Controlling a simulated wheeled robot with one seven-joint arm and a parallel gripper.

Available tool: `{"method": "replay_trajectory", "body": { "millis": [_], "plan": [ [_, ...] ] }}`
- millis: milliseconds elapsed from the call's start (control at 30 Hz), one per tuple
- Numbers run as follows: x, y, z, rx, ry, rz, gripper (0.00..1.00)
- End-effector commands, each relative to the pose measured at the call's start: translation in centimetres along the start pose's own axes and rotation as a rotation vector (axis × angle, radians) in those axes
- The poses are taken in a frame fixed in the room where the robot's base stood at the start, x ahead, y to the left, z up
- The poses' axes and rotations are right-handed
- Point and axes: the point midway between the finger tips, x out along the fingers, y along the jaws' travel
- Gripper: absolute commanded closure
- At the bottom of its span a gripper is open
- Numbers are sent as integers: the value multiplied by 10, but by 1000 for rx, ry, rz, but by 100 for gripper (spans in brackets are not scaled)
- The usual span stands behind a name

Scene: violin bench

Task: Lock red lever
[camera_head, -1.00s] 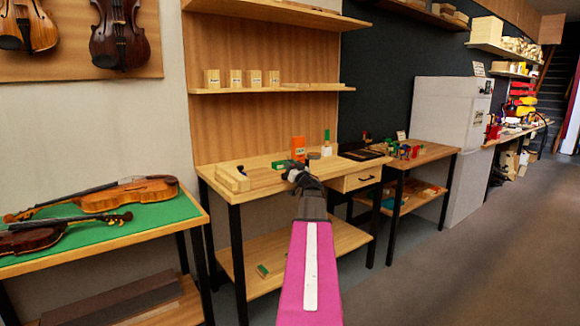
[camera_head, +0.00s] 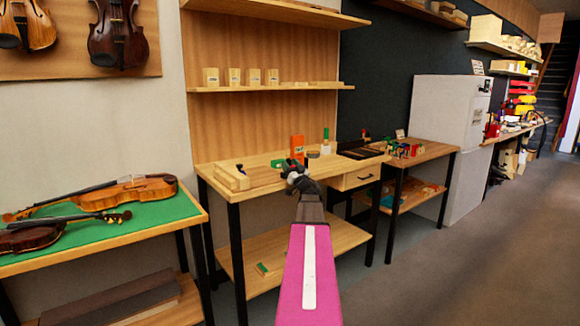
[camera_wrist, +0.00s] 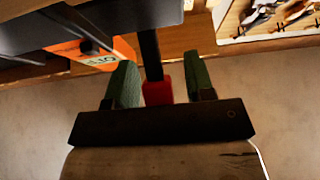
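In the wrist view, a red lever end (camera_wrist: 158,92) sits on a black rod (camera_wrist: 150,55) that runs upward in the picture. My gripper (camera_wrist: 161,82) has two green-padded fingers, one on each side of the red piece. Gaps show between the red piece and both fingers, so the gripper is open around it and not clamped. In the head view, my gripper (camera_head: 297,172) is over the front edge of the wooden bench (camera_head: 262,171). The red lever cannot be made out there.
An orange box (camera_head: 297,146) stands on the bench behind my gripper; it also shows in the wrist view (camera_wrist: 88,52). A green-capped bottle (camera_head: 326,144) is to its right. A table with violins (camera_head: 130,190) stands at left. The floor at right is clear.

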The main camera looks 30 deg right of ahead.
Motion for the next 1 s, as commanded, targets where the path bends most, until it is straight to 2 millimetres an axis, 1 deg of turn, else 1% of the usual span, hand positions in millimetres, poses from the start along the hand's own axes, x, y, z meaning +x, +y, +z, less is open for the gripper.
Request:
{"method": "replay_trajectory", "body": {
  "millis": [133, 267, 500, 600, 700, 833, 1000],
  "plan": [
    [-3, 0, 0, 0, -1, 1, 51],
    [-18, 0, -1, -1, -1, 2, 51],
    [-63, -1, -1, -1, -1, 2, 51],
    [-80, -1, 0, 0, -2, 1, 51],
    [-94, -1, -1, 0, -1, 1, 51],
    [-105, 0, 0, 0, -1, 1, 51],
    [-109, 0, 0, 0, 0, 0, 51]
  ]
}}
